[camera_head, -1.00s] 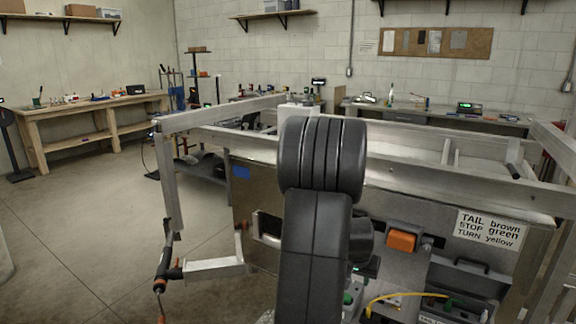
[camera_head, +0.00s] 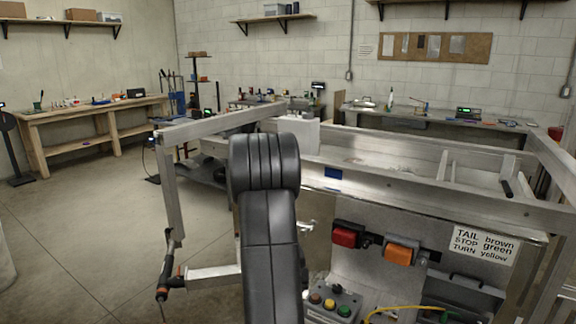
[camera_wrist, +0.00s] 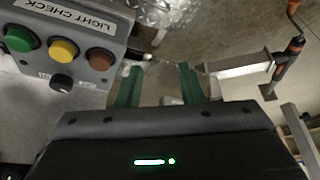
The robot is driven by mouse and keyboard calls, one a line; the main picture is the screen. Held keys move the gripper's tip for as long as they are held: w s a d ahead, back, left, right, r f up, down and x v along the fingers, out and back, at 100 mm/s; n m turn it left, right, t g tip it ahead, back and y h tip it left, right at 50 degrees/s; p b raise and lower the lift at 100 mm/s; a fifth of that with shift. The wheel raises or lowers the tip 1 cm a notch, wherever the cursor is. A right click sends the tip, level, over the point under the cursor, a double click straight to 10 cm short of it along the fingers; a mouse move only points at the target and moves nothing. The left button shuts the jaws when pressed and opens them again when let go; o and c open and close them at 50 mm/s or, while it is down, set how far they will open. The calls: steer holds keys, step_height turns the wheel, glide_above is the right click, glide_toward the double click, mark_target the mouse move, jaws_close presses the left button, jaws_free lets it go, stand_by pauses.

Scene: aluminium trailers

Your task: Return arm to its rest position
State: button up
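My arm (camera_head: 266,215) rises in front of the trailer in the head view, and its links hide my gripper there. In the wrist view my gripper (camera_wrist: 158,88) shows two green fingers standing apart. No object is seen held between them. A light check box (camera_wrist: 68,50) with green, yellow and brown buttons and a black knob lies left of the fingers, apart from them. The same box shows beside my arm in the head view (camera_head: 331,304).
The aluminium trailer frame (camera_head: 425,180) fills the right side, with a red lamp (camera_head: 345,234), an orange lamp (camera_head: 399,251) and a wiring sign (camera_head: 483,243). An orange-handled jack (camera_head: 165,275) projects at its left corner. Open floor (camera_head: 85,225) lies left; a wooden bench (camera_head: 90,122) stands behind.

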steer(key=shift+s+d+m+h+b, duration=0.25)
steer(key=shift+d+m+b, duration=0.1)
steer(key=shift+d+m, duration=0.2)
steer(key=shift+s+d+m+h+b, duration=0.15)
steer(key=shift+s+d+m+b, duration=0.15)
steer(key=shift+d+m, duration=0.25)
steer(key=shift+d, duration=0.1)
